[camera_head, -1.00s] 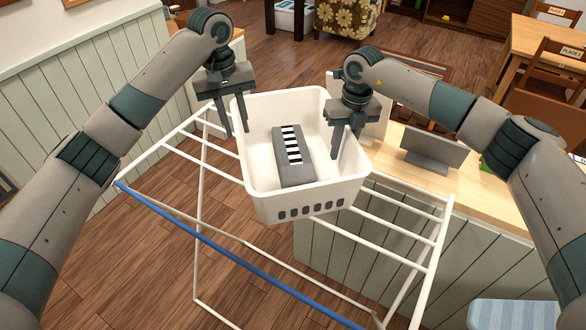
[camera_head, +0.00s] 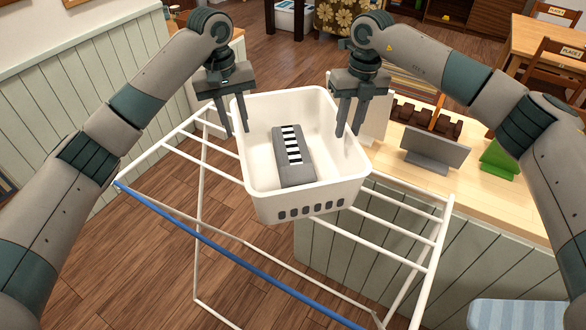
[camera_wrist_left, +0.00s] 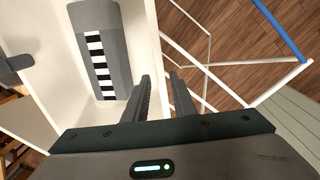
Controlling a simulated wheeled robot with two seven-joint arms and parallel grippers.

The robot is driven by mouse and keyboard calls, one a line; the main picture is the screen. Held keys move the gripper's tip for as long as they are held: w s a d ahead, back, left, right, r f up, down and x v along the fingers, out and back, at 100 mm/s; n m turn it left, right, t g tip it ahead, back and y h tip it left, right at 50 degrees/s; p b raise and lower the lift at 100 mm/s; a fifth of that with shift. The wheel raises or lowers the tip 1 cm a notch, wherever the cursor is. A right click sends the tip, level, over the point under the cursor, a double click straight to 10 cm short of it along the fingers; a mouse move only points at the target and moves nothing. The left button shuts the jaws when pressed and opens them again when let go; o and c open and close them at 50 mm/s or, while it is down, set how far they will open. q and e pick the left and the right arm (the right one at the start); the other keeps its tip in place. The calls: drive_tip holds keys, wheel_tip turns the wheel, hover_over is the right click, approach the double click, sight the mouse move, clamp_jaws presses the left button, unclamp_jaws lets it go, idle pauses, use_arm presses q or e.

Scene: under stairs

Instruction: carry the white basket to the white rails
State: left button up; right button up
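The white basket (camera_head: 315,190) sits upright on the white rails (camera_head: 395,208) of a drying rack. A grey block with a black-and-white striped strip (camera_head: 292,158) lies inside it and also shows in the left wrist view (camera_wrist_left: 98,55). My left gripper (camera_head: 237,133) is open, with its fingers on either side of the basket's left rim; the left wrist view shows a gap between the fingers (camera_wrist_left: 161,75). My right gripper (camera_head: 349,137) is open at the right rim, one finger inside the basket and the other at its outer side.
A wooden counter (camera_head: 470,185) stands right behind the rack, with a grey panel (camera_head: 435,150) and a green stand (camera_head: 500,158) on it. A blue bar (camera_head: 235,258) runs along the rack's front. Wooden floor lies below, and a panelled wall (camera_head: 80,110) stands at left.

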drive_tip(key=shift+d+r, duration=0.2)
drive_tip(key=shift+r, duration=2)
drive_tip(key=shift+a, duration=0.1)
